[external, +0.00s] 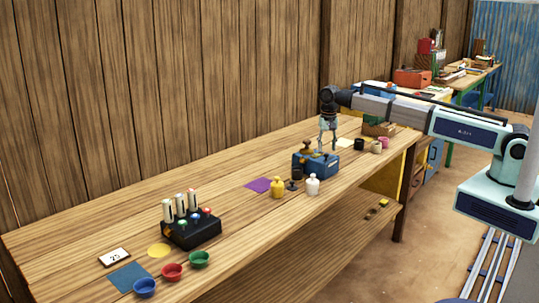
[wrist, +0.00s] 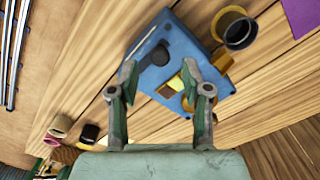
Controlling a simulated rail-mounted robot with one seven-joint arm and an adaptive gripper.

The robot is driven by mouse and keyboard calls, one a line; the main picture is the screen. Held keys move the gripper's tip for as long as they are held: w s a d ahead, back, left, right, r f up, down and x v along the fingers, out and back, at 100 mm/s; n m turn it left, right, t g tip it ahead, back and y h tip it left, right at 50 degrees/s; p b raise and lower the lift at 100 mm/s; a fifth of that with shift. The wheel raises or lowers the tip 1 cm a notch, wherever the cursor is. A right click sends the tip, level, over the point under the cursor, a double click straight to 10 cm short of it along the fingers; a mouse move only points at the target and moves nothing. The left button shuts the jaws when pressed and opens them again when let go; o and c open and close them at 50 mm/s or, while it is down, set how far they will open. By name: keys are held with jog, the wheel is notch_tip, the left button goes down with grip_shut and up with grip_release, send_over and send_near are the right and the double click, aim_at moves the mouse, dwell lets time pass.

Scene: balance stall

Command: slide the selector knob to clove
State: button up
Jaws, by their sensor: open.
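A blue box-shaped device (external: 316,165) stands on the long wooden bench, with a brass-coloured part on top. It fills the middle of the wrist view (wrist: 172,45), where a dark slot or bar, a small dark piece and yellow patches show on it. I cannot tell for sure which part is the selector knob, and no clove label is readable. My gripper (external: 327,147) points down just above the device. In the wrist view its two fingers (wrist: 160,80) are apart, over the device, with no object held between them. The right finger partly hides a yellow part.
A yellow jar (external: 277,188), a white jar (external: 313,186) and dark cups stand close beside the device. A purple square (external: 257,185) lies left of it. Farther left are a black rack (external: 191,233) and coloured bowls. Small cups (external: 359,144) stand to the right.

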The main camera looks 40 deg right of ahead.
aim_at(333, 157)
jog(key=shift+f, duration=1.45)
grip_shut()
jog(key=shift+w+d, duration=0.2)
jog(key=shift+d, duration=0.65)
jog(key=shift+w+d, duration=0.15)
jog(key=shift+d, duration=0.75)
jog(key=shift+w+d, duration=0.2)
jog(key=shift+d, duration=0.65)
grip_release()
jog(key=shift+d, duration=0.15)
